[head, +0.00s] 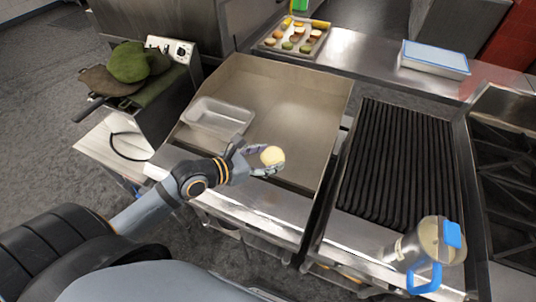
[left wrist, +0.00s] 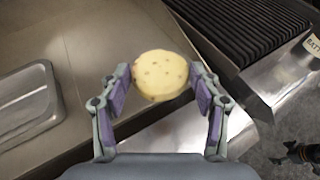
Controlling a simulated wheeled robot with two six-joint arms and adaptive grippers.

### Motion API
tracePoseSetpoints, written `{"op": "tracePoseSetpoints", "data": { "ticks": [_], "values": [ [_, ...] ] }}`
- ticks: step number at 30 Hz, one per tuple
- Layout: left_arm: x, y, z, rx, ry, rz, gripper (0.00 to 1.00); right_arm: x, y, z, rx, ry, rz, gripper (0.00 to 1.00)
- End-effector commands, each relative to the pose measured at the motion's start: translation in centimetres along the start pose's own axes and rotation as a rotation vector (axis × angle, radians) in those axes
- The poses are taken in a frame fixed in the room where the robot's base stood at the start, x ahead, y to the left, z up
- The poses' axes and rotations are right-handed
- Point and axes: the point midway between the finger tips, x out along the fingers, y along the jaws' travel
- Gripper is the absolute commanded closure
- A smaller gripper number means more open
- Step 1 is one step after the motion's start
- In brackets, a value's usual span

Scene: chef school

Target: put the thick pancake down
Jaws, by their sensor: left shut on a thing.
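The thick pancake (head: 272,155) is a small, round, pale yellow disc. My left gripper (head: 262,161) is shut on it and holds it over the front part of the flat steel griddle (head: 290,115). In the left wrist view the pancake (left wrist: 160,74) sits between the two fingers of the left gripper (left wrist: 162,86), gripped at its sides, with small brown dots on its face. Its height above the steel cannot be told for sure.
An empty metal tray (head: 217,117) lies on the griddle's left part, also in the left wrist view (left wrist: 27,105). A black ribbed grill (head: 395,165) is to the right. A pitcher with a blue handle (head: 428,250) stands at its front edge. The griddle's middle is clear.

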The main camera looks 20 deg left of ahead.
Motion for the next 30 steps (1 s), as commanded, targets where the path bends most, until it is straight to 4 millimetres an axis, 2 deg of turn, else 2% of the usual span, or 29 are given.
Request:
{"op": "tracePoseSetpoints", "data": {
  "ticks": [3, 6, 12, 14, 23, 25, 30],
  "values": [
    [0.1, -1.8, -0.3, -0.008, -0.006, -0.002, 0.66, 1.3, -0.1, 0.2, 0.0, 0.0, 0.0, 0.0],
    [-0.1, -2.8, -0.1, -0.006, -0.004, 0.0, 0.66, 1.8, -0.1, 0.2, 0.0, 0.0, 0.0, 0.0],
    [0.0, -2.9, 0.0, 0.001, 0.001, 0.003, 0.66, 1.9, -0.2, 0.2, 0.0, -0.001, 0.0, 0.0],
    [0.7, -2.2, -0.2, 0.001, 0.0, 0.004, 0.66, 2.2, -0.2, 0.3, 0.0, -0.001, 0.0, 0.0],
    [7.2, 4.2, -1.5, -0.004, -0.002, 0.003, 0.66, 3.9, -0.5, 0.5, 0.001, -0.001, -0.002, 0.0],
    [8.6, 5.1, -3.1, -0.007, 0.0, 0.002, 0.66, 4.5, -0.5, 0.6, 0.001, -0.001, -0.002, 0.0],
    [10.9, 6.8, -4.8, -0.002, 0.0, 0.002, 0.66, 5.0, -0.6, 0.6, 0.001, -0.001, -0.002, 0.0]
  ]
}}
